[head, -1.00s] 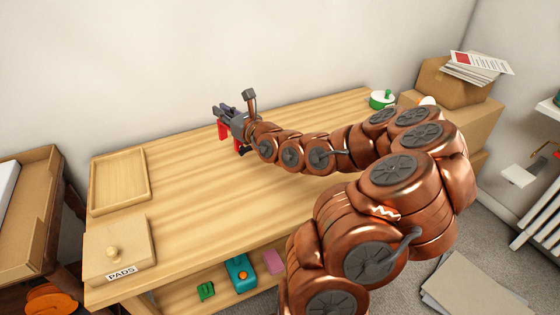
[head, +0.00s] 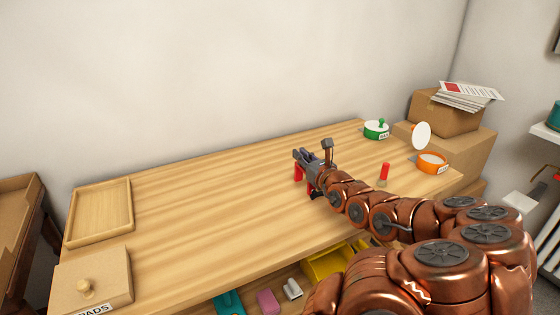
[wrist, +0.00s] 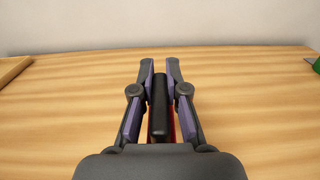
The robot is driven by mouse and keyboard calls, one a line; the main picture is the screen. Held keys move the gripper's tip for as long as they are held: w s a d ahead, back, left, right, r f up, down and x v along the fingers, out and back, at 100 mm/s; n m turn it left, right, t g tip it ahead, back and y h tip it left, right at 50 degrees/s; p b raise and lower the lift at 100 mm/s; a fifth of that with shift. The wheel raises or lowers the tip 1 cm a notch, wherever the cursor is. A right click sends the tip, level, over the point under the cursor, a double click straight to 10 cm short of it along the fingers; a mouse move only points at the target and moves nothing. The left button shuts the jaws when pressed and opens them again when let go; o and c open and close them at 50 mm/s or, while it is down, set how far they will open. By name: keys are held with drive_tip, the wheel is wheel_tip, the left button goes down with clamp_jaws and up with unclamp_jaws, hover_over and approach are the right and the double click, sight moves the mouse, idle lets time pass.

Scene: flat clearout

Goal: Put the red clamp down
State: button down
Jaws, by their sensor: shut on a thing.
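My gripper (head: 299,154) is over the wooden table (head: 210,215), right of its middle, reaching in from the right. It is shut on the red clamp (head: 298,173), whose red part hangs below the fingers in the head view. In the wrist view, the clamp's dark bar (wrist: 160,95) stands between the two fingers, with a little red showing beside it. Part of the clamp is hidden by my gripper. I cannot tell whether the clamp touches the tabletop.
A shallow wooden tray (head: 76,222) and a lidded PADS box (head: 98,270) stand at the left. The table's middle is clear.

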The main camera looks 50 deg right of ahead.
sight(299, 170)
drive_tip(key=w+d+f, duration=0.2)
drive_tip(key=w+d, duration=0.1)
drive_tip(key=w, duration=0.3)
drive_tip(key=w+d+f+p, duration=0.1)
drive_tip(key=w+d+f, duration=0.1)
drive_tip(key=w, duration=0.5)
drive_tip(key=shift+d+f+p, duration=0.3)
drive_tip(key=shift+d+f, duration=0.05)
drive_tip(key=shift+d, duration=0.35)
drive_tip(key=shift+f, duration=0.15)
drive_tip(key=c, duration=1.2)
unclamp_jaws()
drive_tip(key=v, duration=1.2)
drive_tip(key=shift+b, duration=0.45)
